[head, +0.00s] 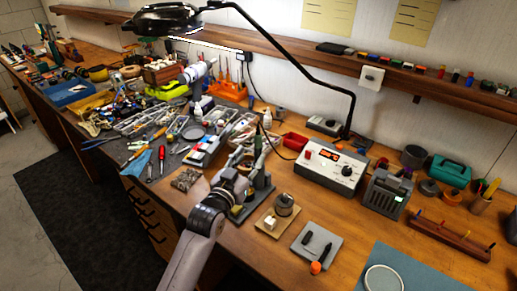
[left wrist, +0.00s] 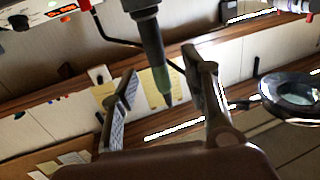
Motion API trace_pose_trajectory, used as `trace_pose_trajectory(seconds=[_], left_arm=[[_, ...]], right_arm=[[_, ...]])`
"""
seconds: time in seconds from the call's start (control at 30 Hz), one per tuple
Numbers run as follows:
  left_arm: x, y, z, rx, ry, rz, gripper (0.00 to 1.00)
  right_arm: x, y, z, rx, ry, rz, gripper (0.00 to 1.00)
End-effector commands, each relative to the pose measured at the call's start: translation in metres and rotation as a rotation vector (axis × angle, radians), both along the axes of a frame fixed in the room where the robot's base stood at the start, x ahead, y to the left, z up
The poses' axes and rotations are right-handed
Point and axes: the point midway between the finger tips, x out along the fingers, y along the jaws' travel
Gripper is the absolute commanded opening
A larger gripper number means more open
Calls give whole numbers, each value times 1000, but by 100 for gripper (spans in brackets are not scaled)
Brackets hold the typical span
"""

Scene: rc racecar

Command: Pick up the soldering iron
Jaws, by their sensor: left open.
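The soldering iron (head: 258,148) stands tilted in its stand (head: 262,193) on the workbench, partly hidden behind my left gripper in the head view. In the left wrist view the iron (left wrist: 156,60) shows as a dark shaft with a greenish section and a narrow end, lying between the two spread fingers. My left gripper (head: 238,172) is open, close in front of the iron and its stand. I see no clear contact between the fingers and the iron. My right gripper is in neither view.
The soldering station (head: 330,167) with a red display stands right of the iron. A small wooden block with a round tin (head: 283,205) and a grey pad (head: 312,247) lie near the front. Trays (head: 140,120) and tools crowd the left. A lamp arm (head: 310,75) arches overhead.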

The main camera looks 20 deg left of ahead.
Motion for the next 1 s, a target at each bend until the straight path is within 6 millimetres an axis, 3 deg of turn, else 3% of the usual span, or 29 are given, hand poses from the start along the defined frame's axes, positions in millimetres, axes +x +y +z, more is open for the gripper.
trace_pose_trajectory(seconds=[0.23,0.6,0.87,1.0], left_arm=[[16,-3,1,-1,1,0,42],[59,-10,-2,-1,0,0,42],[61,-10,-3,0,0,0,42],[61,-10,-3,0,0,0,34]], right_arm=[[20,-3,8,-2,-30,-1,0],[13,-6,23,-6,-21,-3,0],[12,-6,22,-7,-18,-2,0],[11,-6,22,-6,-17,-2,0]])
